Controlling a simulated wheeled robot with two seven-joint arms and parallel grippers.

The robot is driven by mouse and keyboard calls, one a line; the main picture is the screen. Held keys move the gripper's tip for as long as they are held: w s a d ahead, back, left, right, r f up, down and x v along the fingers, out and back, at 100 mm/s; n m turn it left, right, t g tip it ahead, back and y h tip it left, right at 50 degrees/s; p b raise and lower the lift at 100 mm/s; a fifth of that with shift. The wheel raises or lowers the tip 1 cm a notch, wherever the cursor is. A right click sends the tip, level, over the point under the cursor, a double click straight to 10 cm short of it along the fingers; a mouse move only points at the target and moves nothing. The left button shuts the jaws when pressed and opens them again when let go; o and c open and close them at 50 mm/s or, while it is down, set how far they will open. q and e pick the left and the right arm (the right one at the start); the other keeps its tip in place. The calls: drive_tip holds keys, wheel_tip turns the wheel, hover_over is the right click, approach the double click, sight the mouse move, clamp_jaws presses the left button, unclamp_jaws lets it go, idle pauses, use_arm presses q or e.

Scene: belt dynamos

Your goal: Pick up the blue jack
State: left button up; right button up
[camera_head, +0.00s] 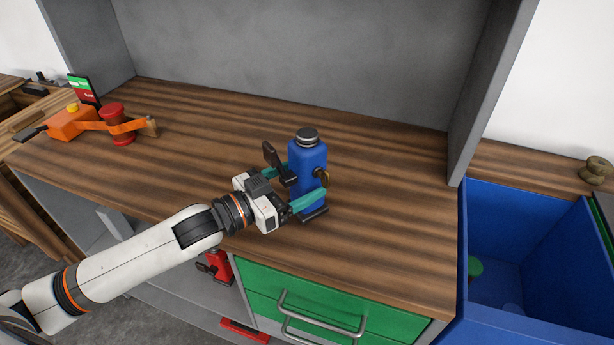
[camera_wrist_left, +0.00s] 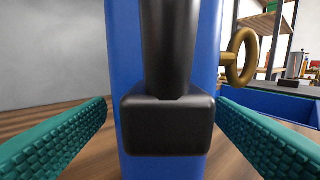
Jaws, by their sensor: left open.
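The blue jack (camera_head: 309,160) stands upright on the wooden worktop, with a dark cap on top and a black fitting on its side. My left gripper (camera_head: 296,185) is open, with its teal fingers on either side of the jack's body. In the left wrist view the jack (camera_wrist_left: 128,80) fills the middle between the two fingers (camera_wrist_left: 165,135), with gaps visible on both sides. A black block and post on the jack face the camera, and a brass ring sticks out at its right. My right gripper is not in view.
The wooden worktop (camera_head: 380,215) is clear around the jack. An orange belt device with a red spool (camera_head: 113,124) stands at the far left. A green drawer (camera_head: 330,310) is below the front edge. A blue bin (camera_head: 530,225) is at the right.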

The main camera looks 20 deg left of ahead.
sight(315, 172)
use_arm(q)
drive_tip(key=x, duration=0.4)
drive_tip(key=shift+d, duration=0.1)
drive_tip(key=shift+s, duration=0.1)
clamp_jaws()
drive_tip(key=shift+r, duration=0.3)
